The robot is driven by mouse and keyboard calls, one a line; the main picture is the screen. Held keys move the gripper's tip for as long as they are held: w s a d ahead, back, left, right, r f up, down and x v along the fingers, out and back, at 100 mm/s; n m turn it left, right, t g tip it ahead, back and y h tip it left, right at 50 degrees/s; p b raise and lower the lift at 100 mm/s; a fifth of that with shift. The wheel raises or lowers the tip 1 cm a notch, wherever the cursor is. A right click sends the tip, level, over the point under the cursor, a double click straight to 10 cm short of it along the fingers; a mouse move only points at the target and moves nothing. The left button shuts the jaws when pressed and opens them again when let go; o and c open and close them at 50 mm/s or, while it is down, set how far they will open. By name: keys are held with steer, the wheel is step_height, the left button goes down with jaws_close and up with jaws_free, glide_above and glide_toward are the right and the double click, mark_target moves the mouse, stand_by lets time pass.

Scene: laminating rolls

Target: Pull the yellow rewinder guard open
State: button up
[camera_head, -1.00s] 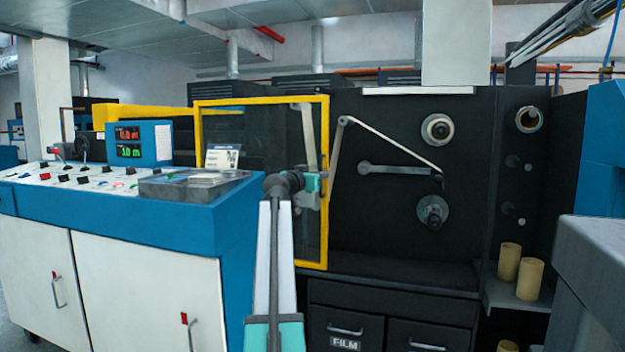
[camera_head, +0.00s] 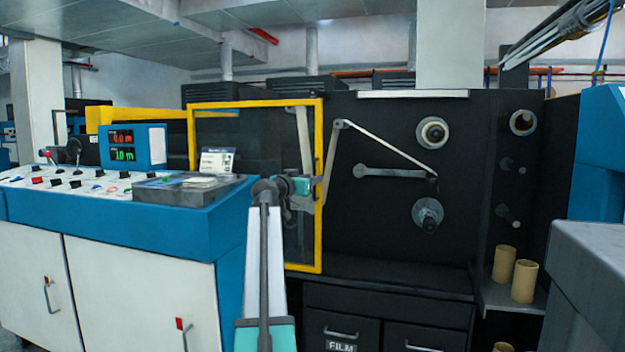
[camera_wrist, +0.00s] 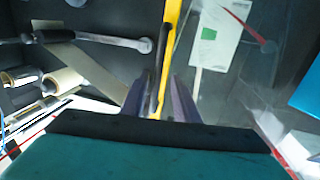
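The yellow rewinder guard (camera_head: 319,235) is a clear panel in a yellow frame. It stands in front of the dark machine in the head view. My gripper (camera_head: 316,186) is at the guard's right edge, about mid-height. The fingertips are small and partly hidden in the head view.
A blue control console (camera_head: 120,225) with a display (camera_head: 136,147) stands at the left, close to my arm. Rollers (camera_head: 428,213) and a web arm (camera_head: 390,171) are right of the guard. Film drawers (camera_head: 345,325) are below. A grey surface (camera_head: 590,260) is at the right.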

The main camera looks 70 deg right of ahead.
steer(key=w+a+p, duration=0.1)
steer(key=a+p, duration=0.2)
steer(key=a, duration=0.9)
steer(key=shift+w, duration=0.4)
stand_by(0.3)
